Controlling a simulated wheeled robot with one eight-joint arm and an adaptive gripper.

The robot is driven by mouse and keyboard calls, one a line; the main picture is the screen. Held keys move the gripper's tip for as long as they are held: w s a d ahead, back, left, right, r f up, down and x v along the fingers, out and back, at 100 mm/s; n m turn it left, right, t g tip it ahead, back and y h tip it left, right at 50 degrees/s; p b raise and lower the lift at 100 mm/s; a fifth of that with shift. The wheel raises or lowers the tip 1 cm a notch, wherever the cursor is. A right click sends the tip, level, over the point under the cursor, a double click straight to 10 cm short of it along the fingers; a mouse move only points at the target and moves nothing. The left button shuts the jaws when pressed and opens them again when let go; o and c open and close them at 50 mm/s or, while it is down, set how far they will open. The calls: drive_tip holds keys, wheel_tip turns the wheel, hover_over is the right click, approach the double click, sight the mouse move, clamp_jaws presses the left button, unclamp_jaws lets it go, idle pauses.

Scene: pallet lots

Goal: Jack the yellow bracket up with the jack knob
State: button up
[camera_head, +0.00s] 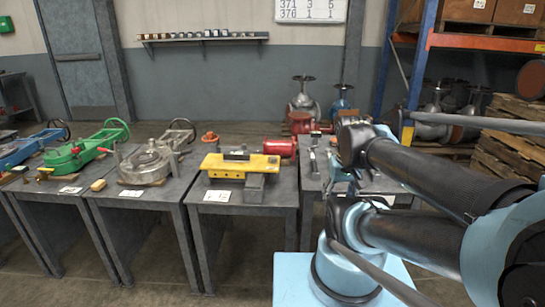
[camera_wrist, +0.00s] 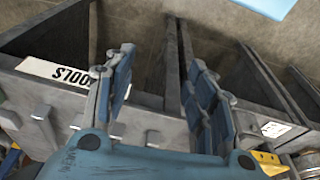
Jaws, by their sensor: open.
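The yellow bracket (camera_head: 217,166) lies across the grey table in the middle of the head view, with a dark piece on top and a grey block at its front. A red cylinder (camera_head: 281,148) sits at its right rear. I cannot tell for sure which part is the jack knob. My gripper (camera_wrist: 160,90) is open and empty, its two blue fingers spread apart in the wrist view. In the head view it is at the right, over the neighbouring table and partly hidden by my arm. A yellow piece (camera_wrist: 270,160) shows at the wrist view's lower right.
Left of the bracket, tables hold a grey valve-like part (camera_head: 148,163), a green fixture (camera_head: 75,155) and a blue one (camera_head: 28,147). An orange rack (camera_head: 480,42) stands at the right.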

drive_tip(key=w+a+r+n, duration=0.3)
drive_tip(key=w+r+n, duration=0.5)
drive_tip(key=n, duration=0.1)
wheel_tip(320, 180, up, 8)
drive_tip(key=n+g, duration=0.2)
drive_tip(key=n, duration=2.2)
hover_over(273, 157)
wheel_tip(273, 157, down, 17)
drive_tip(key=shift+c, duration=0.6)
drive_tip(key=c, duration=0.9)
